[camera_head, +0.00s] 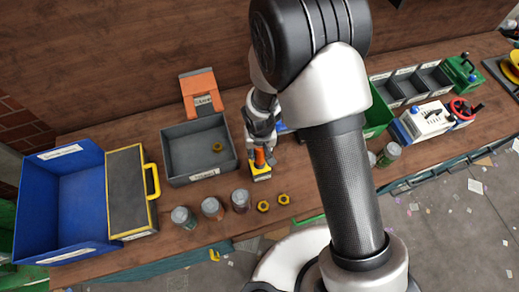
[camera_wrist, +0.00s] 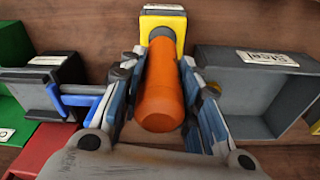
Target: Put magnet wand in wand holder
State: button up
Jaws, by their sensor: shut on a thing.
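The magnet wand shows as an orange cylinder (camera_wrist: 160,92) between my fingers; its orange part also shows in the head view (camera_head: 260,157). My gripper (camera_wrist: 158,75) is shut on it, with a finger against each side; it also shows in the head view (camera_head: 261,147). A small yellow block with a white label, which looks like the wand holder (camera_wrist: 163,22), is at the wand's far end. In the head view the yellow block (camera_head: 261,174) is on the table directly below the wand. I cannot tell whether the wand's end is inside it or just above it.
Several jars (camera_head: 212,207) and two yellow nuts (camera_head: 283,199) are in front. A blue bin (camera_head: 62,200) is at far left, green bin (camera_head: 379,113) right.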

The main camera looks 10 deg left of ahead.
jog(key=shift+f, duration=0.1)
jog(key=shift+s+d+f+b, duration=0.15)
jog(key=shift+f+b, duration=0.4)
jog(key=shift+b, duration=0.25)
grip_shut()
jog(key=o, duration=0.8)
grip_release()
jog(key=o, duration=0.4)
jog(key=shift+r+p, duration=0.5)
jog(key=shift+p, duration=0.05)
jog(key=r, duration=0.4)
jog(key=r+p, duration=0.1)
jog(key=r, duration=0.3)
jog(key=s+r+p, duration=0.1)
jog(key=r, duration=0.3)
jog(key=shift+s+d+r, duration=0.1)
jog(key=shift+d+r, duration=0.05)
